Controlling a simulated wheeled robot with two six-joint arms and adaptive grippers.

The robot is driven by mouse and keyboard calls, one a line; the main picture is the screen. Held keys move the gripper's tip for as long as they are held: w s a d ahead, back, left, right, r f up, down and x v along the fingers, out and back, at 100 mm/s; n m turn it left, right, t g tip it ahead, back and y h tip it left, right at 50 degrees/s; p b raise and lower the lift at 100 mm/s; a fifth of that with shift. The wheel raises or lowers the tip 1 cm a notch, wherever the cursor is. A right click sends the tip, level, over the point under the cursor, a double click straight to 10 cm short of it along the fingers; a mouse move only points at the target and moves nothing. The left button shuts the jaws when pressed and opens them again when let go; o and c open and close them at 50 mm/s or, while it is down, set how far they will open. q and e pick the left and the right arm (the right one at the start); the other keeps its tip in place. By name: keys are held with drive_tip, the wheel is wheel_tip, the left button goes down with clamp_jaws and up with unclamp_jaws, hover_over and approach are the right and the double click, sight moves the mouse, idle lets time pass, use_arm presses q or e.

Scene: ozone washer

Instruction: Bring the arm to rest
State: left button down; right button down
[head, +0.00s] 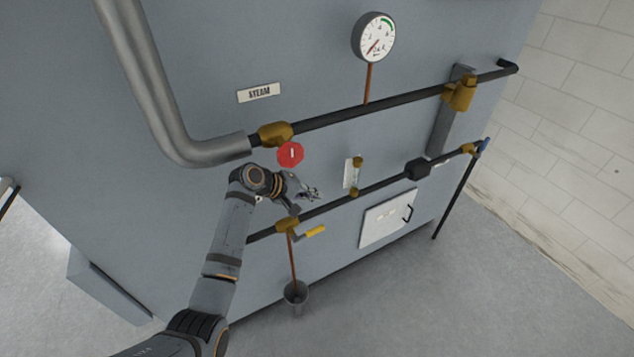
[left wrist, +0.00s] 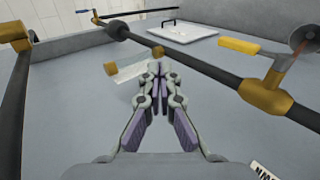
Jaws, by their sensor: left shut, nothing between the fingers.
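My left arm reaches up from the bottom of the head view to the grey machine wall. My left gripper (head: 312,194) is in front of the wall, just below the red knob (head: 290,154) and above the lower pipe. In the left wrist view my left gripper (left wrist: 158,70) has its fingertips together with nothing between them. It points along the wall towards the sight glass (left wrist: 124,69), apart from it. My right gripper does not show in either view.
A gauge (head: 374,38) stands above the upper black pipe (head: 350,113). A white hatch (head: 388,218) is to the right. The floor in front is clear.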

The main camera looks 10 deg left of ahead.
use_arm(q)
drive_tip(key=s+a+f+m+g+y, duration=0.1)
drive_tip(key=s+a+f+m+y, duration=0.1)
drive_tip(key=s+a+f, duration=0.45)
drive_tip(key=s+a+f+m+y, duration=0.1)
drive_tip(key=s+f+m+y, duration=0.15)
drive_tip(key=s, duration=0.65)
drive_tip(key=s+a+r+m+g+y, duration=0.15)
drive_tip(key=s+a, duration=0.25)
drive_tip(key=s, duration=0.4)
drive_tip(key=s+a+m+y, duration=0.2)
drive_tip(key=s+a+y, duration=0.15)
drive_tip(key=s, duration=0.55)
wheel_tip(320, 180, down, 25)
drive_tip(key=a+g+b, duration=0.1)
drive_tip(key=a, duration=0.1)
drive_tip(key=s+a+f+g+b, duration=0.1)
drive_tip(key=s+f, duration=1.9)
drive_tip(key=shift+s+a, duration=0.2)
drive_tip(key=shift+a, duration=0.15)
